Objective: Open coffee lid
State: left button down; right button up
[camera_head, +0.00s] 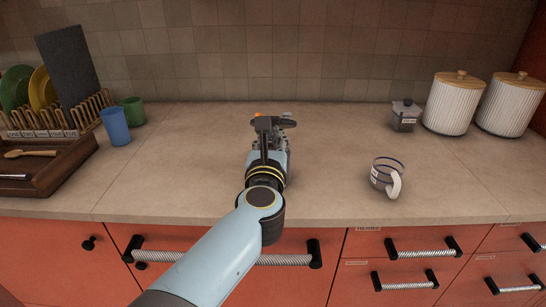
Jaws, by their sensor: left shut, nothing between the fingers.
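Two white ribbed canisters stand at the right by the back wall, the nearer-to-centre one (455,108) and the far-right one (508,108). Each is closed with a wooden lid, the left lid (460,77) and the right lid (520,79), both with a small knob. I cannot read which one is for coffee. My left gripper (272,121) is over the middle of the counter, well to the left of the canisters, shut and empty. Its fingers are partly hidden by its own body. My right gripper is out of view.
A small dark grey pot (405,115) stands just left of the canisters. A striped mug (385,179) sits nearer the front edge of the counter (330,160). A blue cup (115,126), green cup (134,111), plate rack and wooden tray (75,150) are at the left.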

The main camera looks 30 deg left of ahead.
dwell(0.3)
pick_arm(q)
jog(key=shift+w+a+r+p, duration=0.2)
jog(key=shift+w+r+p, duration=0.25)
jog(key=shift+r+p, duration=0.15)
jog(key=shift+w+a+r+p, duration=0.25)
jog(key=shift+w+r+p, duration=0.2)
jog(key=shift+r, duration=0.2)
jog(key=shift+w+a+r+p, duration=0.2)
jog(key=shift+w+r+p, duration=0.2)
jog(key=shift+r+p, duration=0.2)
jog(key=shift+w+a+r+p, duration=0.2)
jog(key=shift+w+a+r, duration=0.2)
jog(key=shift+w, duration=0.25)
jog(key=shift+w+a+r+p, duration=0.25)
jog(key=shift+w+a+r, duration=0.1)
jog(key=shift+w, duration=0.3)
jog(key=shift+w+a+r+p, duration=0.2)
jog(key=shift+w+a+r, duration=0.15)
jog(key=shift+w, duration=0.4)
